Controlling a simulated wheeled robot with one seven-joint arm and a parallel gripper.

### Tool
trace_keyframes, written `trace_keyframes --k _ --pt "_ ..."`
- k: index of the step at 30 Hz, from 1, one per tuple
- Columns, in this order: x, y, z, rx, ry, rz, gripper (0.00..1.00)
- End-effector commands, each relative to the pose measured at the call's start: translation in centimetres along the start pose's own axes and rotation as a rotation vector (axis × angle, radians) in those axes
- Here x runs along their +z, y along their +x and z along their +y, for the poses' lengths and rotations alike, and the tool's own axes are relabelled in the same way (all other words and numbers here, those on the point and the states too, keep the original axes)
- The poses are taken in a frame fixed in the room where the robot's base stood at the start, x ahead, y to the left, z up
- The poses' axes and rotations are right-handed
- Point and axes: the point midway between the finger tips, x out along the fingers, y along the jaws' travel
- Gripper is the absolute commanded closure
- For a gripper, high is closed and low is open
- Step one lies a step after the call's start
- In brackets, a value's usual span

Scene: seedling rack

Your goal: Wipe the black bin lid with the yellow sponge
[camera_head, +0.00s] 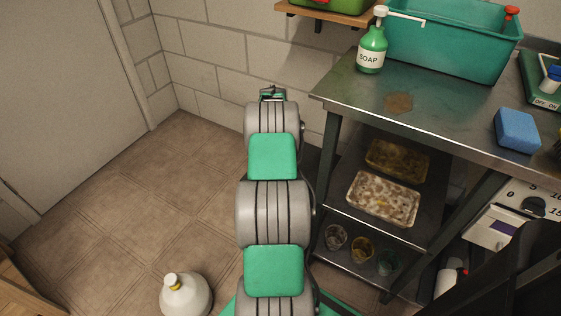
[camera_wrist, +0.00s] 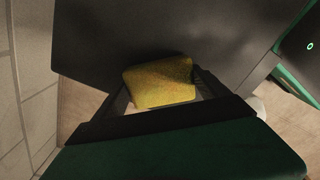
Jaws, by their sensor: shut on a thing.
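The yellow sponge (camera_wrist: 160,82) is between the fingers of my gripper (camera_wrist: 162,90) in the wrist view. My gripper is shut on it. A broad dark surface (camera_wrist: 150,28), which looks like the black bin lid, lies beyond the sponge and fills the upper part of the wrist view. I cannot tell whether the sponge touches it. In the head view my arm reaches away from me toward the wall, and its links hide my gripper, the sponge and the lid.
A steel table (camera_head: 440,112) stands to the right with a soap bottle (camera_head: 372,50), a teal tub (camera_head: 450,45) and a blue sponge (camera_head: 517,130). Trays and jars sit on its lower shelves. A white jug (camera_head: 186,297) stands on the floor. Floor left of my arm is mostly clear.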

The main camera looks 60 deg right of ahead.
Motion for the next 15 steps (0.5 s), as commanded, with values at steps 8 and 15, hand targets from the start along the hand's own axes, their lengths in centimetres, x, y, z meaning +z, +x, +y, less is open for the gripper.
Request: trace_keyframes --k 8,15 --pt "-0.3 0.1 0.1 -0.002 -0.002 0.001 0.8" --pt "-0.3 -2.1 0.2 0.0 -0.001 0.001 0.8"
